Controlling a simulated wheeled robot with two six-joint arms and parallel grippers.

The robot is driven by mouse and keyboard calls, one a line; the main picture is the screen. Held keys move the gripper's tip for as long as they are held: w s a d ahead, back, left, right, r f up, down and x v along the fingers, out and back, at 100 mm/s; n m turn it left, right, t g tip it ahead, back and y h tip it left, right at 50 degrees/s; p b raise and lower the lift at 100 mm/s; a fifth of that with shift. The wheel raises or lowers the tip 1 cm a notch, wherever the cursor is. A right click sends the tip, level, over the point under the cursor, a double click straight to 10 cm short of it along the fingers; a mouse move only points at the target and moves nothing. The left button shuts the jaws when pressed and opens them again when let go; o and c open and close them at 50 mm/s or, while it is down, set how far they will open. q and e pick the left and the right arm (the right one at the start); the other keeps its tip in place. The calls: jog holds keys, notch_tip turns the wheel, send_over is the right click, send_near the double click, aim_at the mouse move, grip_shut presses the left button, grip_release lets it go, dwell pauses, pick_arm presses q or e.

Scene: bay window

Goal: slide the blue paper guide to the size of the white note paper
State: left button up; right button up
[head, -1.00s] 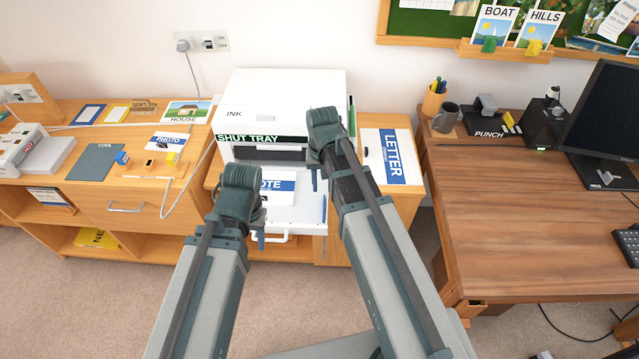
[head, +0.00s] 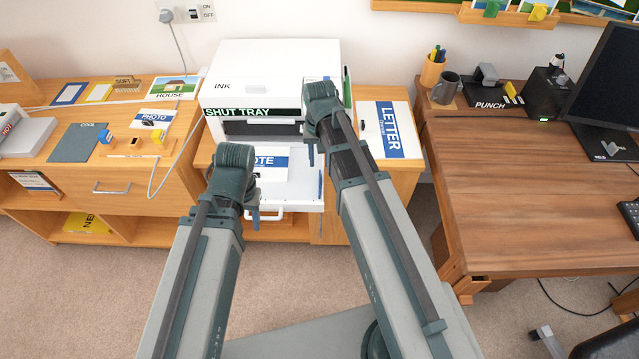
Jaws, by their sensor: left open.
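The white printer (head: 262,75) has its paper tray (head: 298,205) pulled out at the front. The white note paper (head: 268,178) lies in the tray, with a blue band reading NOTE, partly hidden by my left gripper. A thin blue upright piece, seemingly the blue paper guide (head: 320,183), stands near the tray's right side, with a gap between it and the paper. My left gripper (head: 255,207) is open in front of the tray's left part, near the handle. My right gripper (head: 311,154) is above the tray's right part; its jaw opening cannot be made out.
A LETTER pack (head: 390,130) lies on the cabinet right of the printer. A white cable (head: 172,165) hangs left of the printer. The brown desk (head: 530,190) stands at the right, with a monitor (head: 612,105). Carpet is clear in front of the cabinets.

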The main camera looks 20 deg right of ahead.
notch_tip(320, 180, down, 9)
jog(key=b, duration=0.8)
grip_shut()
jog(key=shift+a, duration=0.1)
dwell(1.0)
